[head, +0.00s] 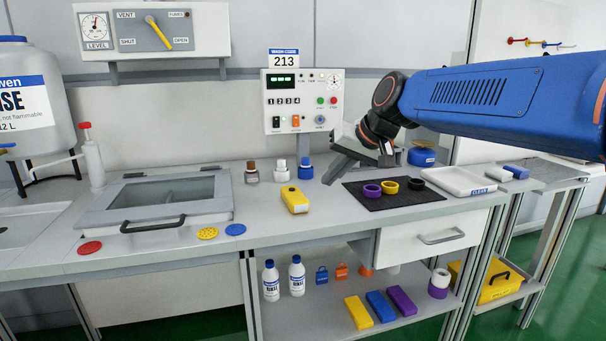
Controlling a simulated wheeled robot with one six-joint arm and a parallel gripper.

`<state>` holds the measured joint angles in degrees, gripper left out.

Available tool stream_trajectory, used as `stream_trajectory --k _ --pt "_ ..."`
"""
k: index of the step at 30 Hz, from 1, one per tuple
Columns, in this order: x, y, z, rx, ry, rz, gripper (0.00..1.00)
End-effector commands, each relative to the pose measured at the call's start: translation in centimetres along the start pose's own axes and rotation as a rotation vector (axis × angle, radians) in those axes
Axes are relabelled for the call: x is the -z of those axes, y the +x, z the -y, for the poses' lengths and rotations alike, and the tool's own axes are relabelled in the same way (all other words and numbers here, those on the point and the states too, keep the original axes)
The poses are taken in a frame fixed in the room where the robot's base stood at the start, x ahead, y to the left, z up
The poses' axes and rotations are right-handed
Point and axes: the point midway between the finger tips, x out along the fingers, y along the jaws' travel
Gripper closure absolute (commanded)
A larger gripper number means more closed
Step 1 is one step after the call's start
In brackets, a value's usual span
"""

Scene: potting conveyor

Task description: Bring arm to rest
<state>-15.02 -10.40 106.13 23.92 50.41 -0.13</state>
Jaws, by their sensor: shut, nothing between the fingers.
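My arm comes in from the right edge as a blue link and bends down at a dark wrist. My gripper (335,172) hangs at its end above the bench, pointing down and left. It is shut and holds nothing. The small finger details are hard to make out at this angle.
Purple (372,191), yellow (390,187) and black (416,184) rings lie on the mat. The control panel (303,100) rises behind. A white tray (460,181) lies right. The front middle bench is clear.

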Motion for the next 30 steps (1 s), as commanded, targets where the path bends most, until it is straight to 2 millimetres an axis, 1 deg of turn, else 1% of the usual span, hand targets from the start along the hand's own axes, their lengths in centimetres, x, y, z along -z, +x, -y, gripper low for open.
stream_trajectory --k 1,5,6,8,9,11,15,17,18,20,21,24,27,30 --pt "-1.8 -1.1 -1.5 -0.025 0.0 0.001 1.0" --pt "-6.3 -3.0 -5.0 -0.09 -0.004 0.013 1.0" --pt "-7.7 -3.6 -6.0 -0.109 -0.005 0.016 1.0" --pt "-9.9 -4.4 -7.5 -0.139 -0.006 0.022 1.0" --pt "-11.4 -4.8 -8.6 -0.16 -0.007 0.026 1.0" --pt "-13.7 -5.5 -10.0 -0.189 -0.009 0.033 1.0" --pt "-19.2 -6.8 -13.3 -0.258 -0.01 0.05 1.0" --pt "-21.6 -7.2 -14.7 -0.287 -0.01 0.059 1.0" --pt "-23.3 -7.5 -15.6 -0.307 -0.011 0.064 1.0" --pt "-25.7 -7.8 -16.9 -0.336 -0.011 0.072 1.0" --pt "-27.3 -7.9 -17.7 -0.354 -0.01 0.078 1.0" --pt "-31.0 -8.2 -19.5 -0.397 -0.01 0.093 1.0" --pt "-33.9 -8.2 -20.9 -0.431 -0.009 0.107 1.0" --pt "-35.8 -8.2 -21.8 -0.452 -0.009 0.115 1.0"
